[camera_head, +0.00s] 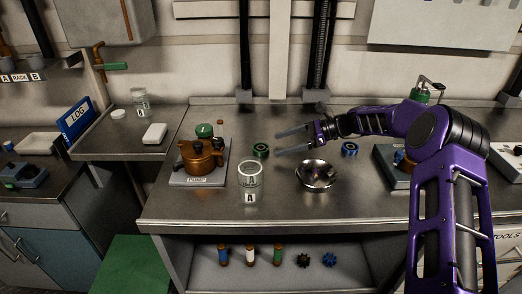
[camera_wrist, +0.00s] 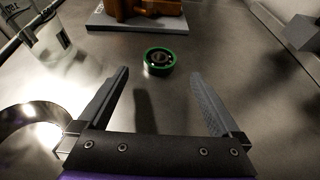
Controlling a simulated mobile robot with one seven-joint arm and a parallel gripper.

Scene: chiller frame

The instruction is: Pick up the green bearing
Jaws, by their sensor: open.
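The green bearing (camera_head: 261,150) is a small ring lying flat on the steel counter, between the pump and the metal bowl. In the wrist view the green bearing (camera_wrist: 158,61) lies beyond my fingertips, roughly centred between them. My gripper (camera_head: 277,143) is open and empty, reaching in from the right above the counter beside the bearing. In the wrist view both fingers of my gripper (camera_wrist: 161,73) are spread wide with bare counter between them. Nothing hides the bearing.
A copper pump (camera_head: 202,156) on a grey plate stands left of the bearing. A clear jar marked A (camera_head: 250,184) stands in front. A metal bowl (camera_head: 316,176) sits below my gripper. A blue bearing (camera_head: 349,149) lies to the right.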

